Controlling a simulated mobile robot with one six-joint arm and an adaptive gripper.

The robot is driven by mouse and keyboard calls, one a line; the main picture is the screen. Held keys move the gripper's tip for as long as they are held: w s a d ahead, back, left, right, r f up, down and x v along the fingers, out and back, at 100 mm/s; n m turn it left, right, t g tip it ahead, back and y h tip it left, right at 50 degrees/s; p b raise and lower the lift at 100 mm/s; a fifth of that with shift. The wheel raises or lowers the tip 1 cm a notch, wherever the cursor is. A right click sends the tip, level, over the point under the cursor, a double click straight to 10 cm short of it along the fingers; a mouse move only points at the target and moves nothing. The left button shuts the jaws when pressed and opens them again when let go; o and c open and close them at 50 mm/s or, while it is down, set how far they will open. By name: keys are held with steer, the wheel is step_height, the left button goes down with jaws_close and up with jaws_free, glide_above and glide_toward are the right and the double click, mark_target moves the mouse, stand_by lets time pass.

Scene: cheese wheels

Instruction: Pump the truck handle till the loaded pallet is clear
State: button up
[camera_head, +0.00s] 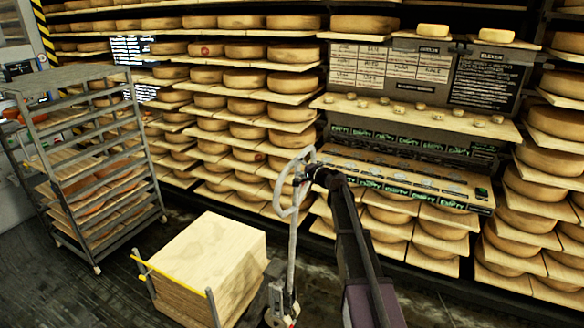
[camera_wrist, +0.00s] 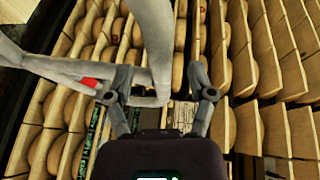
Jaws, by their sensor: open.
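The truck handle (camera_head: 292,190) is a grey loop on an upright shaft in the head view, left of my arm. In the wrist view the handle (camera_wrist: 150,40) crosses the upper left, with a red part on its lower bar. My gripper (camera_wrist: 165,95) is open, its left finger overlapping the handle's bar in the picture; I cannot tell whether they touch. In the head view my gripper (camera_head: 312,172) is at the handle's upper right. The loaded pallet (camera_head: 208,262) carries a stack of pale boards in front of the truck (camera_head: 282,300). Its underside is not clearly visible.
A grey wheeled rack (camera_head: 100,160) with trays stands at the left. Shelves of cheese wheels (camera_head: 245,80) fill the back wall. A board with labels and small cheese pieces (camera_head: 420,115) is at the right. Dark floor (camera_head: 150,290) is open left of the pallet.

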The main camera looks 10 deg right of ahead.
mark_target(294, 166)
steer(key=shift+x, duration=1.85)
jaws_close()
